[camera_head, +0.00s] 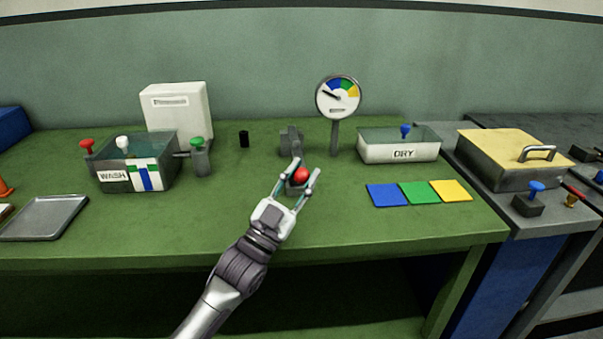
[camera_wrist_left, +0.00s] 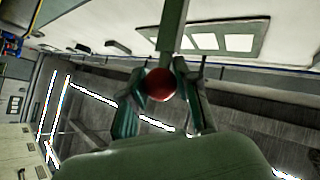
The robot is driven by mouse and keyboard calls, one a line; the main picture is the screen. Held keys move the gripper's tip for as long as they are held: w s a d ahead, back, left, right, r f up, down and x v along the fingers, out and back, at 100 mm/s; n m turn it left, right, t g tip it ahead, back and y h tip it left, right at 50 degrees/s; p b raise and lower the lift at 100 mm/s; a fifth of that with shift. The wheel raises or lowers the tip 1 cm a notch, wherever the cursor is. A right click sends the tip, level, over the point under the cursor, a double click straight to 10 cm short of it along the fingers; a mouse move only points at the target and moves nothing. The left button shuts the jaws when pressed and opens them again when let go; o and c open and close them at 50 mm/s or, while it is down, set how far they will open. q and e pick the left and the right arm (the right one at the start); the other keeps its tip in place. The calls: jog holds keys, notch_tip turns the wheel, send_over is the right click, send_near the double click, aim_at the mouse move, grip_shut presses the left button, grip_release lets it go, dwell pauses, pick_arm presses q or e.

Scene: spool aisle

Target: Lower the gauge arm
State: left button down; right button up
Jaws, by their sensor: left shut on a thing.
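The gauge arm's red ball knob (camera_head: 301,174) is between the fingers of my left gripper (camera_head: 299,180), which is shut on it. In the left wrist view the red knob (camera_wrist_left: 159,84) sits between the two fingertips (camera_wrist_left: 160,88), with a grey-green bar (camera_wrist_left: 173,25) running up from it. A grey bracket (camera_head: 290,140) stands just behind the knob on the green table. The round dial gauge (camera_head: 338,97) stands on a post behind to the right, its needle pointing to the upper left. The lower part of the gauge arm is hidden by my gripper. My right gripper is not in view.
A WASH tank (camera_head: 140,165) with colored knobs stands on the left, a DRY tray (camera_head: 399,148) on the right. Blue, green and yellow squares (camera_head: 420,193) lie right of the gripper. A metal tray (camera_head: 45,217) lies far left. The green table (camera_head: 200,225) is clear in front.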

pick_arm(q)
jog(key=shift+f, duration=0.2)
jog(key=c, duration=0.8)
grip_release()
jog(key=shift+s+a+f, duration=0.15)
jog(key=s+a, duration=0.8)
jog(key=s, duration=0.1)
jog(key=shift+a+f, duration=0.15)
jog(key=shift+a, duration=0.2)
